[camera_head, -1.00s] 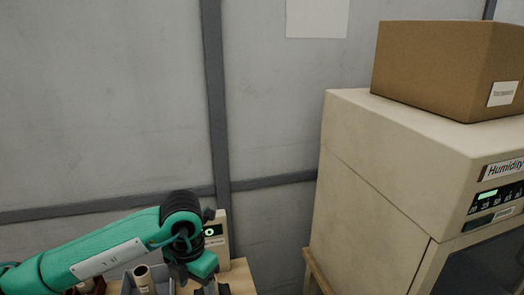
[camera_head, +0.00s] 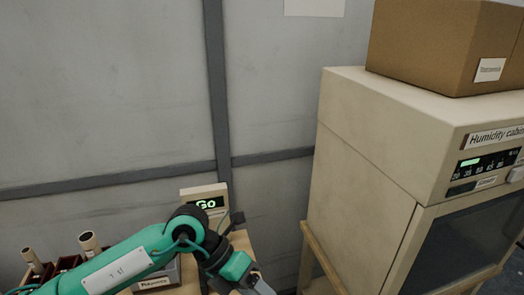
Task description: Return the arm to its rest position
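My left arm comes in from the lower left, green with a black joint, and reaches over a wooden table. Its gripper (camera_head: 262,287) is at the bottom edge, pointing down and right. Only part of a grey finger shows, so I cannot tell whether it is open or shut. No held object shows. My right gripper is not in view.
A display box reading "Go" (camera_head: 205,201) stands behind the arm. Beige rolls (camera_head: 90,242) stand in dark red holders at the lower left. A labelled grey tray (camera_head: 160,277) is beside the arm. The humidity cabinet (camera_head: 375,170), with a cardboard box (camera_head: 435,45) on top, stands right.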

